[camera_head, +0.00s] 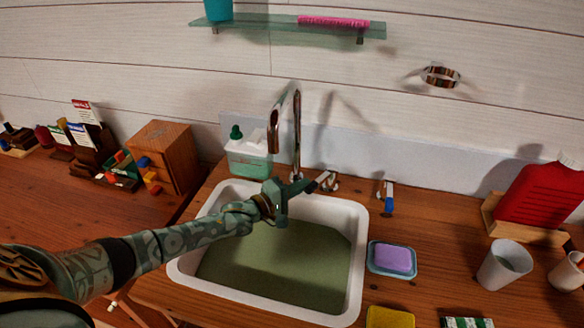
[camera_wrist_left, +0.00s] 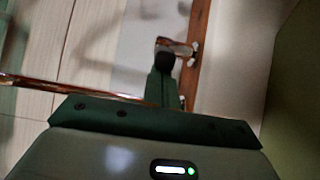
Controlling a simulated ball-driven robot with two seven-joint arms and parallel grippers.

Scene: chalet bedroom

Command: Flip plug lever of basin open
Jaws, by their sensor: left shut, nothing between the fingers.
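The white basin (camera_head: 357,262) is set in the wooden counter and holds murky green water; its drain is hidden. A curved metal faucet (camera_head: 297,130) stands behind it. A small metal lever (camera_head: 328,181) is at the basin's back rim, and a blue-ended lever (camera_head: 388,198) is to its right. I cannot tell which one works the plug. My left gripper (camera_head: 304,187) is shut and empty, reaching over the basin with its tips at or beside the metal lever; contact is unclear. In the left wrist view, the fingertips (camera_wrist_left: 165,62) overlap a shiny metal fitting (camera_wrist_left: 178,46). My right gripper is not in view.
A soap bottle (camera_head: 249,158) stands left of the faucet, close to my left gripper. A purple soap in a dish (camera_head: 375,268), a yellow sponge (camera_head: 390,318), a cup (camera_head: 503,266) and a red container (camera_head: 540,193) are on the right. A glass shelf (camera_head: 270,27) hangs above.

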